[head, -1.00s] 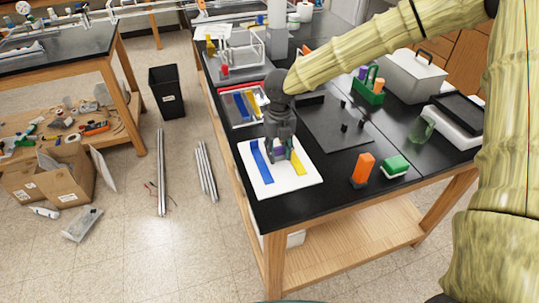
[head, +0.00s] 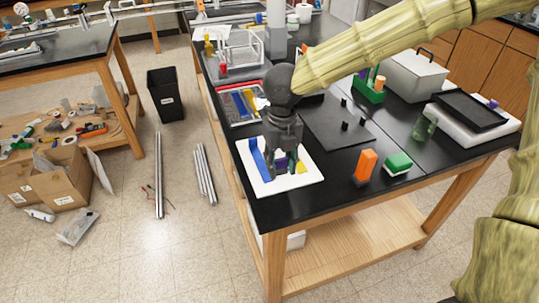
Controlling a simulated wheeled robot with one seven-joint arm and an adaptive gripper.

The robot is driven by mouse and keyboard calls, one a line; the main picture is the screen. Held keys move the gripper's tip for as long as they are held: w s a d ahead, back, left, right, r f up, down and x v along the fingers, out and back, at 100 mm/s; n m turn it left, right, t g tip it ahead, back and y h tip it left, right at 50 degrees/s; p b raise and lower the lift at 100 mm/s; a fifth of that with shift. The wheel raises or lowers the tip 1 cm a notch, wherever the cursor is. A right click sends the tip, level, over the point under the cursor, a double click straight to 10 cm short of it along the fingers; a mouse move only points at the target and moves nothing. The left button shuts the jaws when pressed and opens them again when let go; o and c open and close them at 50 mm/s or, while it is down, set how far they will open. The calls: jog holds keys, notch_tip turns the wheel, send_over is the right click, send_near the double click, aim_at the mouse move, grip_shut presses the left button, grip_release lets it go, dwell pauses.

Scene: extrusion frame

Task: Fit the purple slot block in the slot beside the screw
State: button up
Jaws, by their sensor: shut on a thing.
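My gripper (head: 283,166) points down over the white board (head: 268,187) at the near end of the black bench. It is shut on the purple slot block (head: 281,162), which shows between the fingers, low over the board. A blue bar (head: 257,158) lies on the board to the left of my gripper. A yellow bar (head: 302,167) lies to its right, partly covered by the gripper. The slot and the screw cannot be made out in this view. Whether the block touches the board or a bar, I cannot tell.
A dark mat (head: 335,125) with small black pegs lies behind. A tray (head: 240,121) of coloured bars is at the back left. The bench's front edge is close.

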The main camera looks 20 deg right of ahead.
jog(key=shift+s+a+r+b, duration=0.15)
jog(key=shift+s+a, duration=0.1)
jog(key=shift+s, duration=0.6)
jog(key=shift+s+a+b, duration=0.1)
jog(key=shift+s+a, duration=0.1)
jog(key=shift+s, duration=0.7)
jog(key=shift+s+a+r+b, duration=0.15)
jog(key=shift+s+a, duration=0.1)
jog(key=shift+s, duration=0.6)
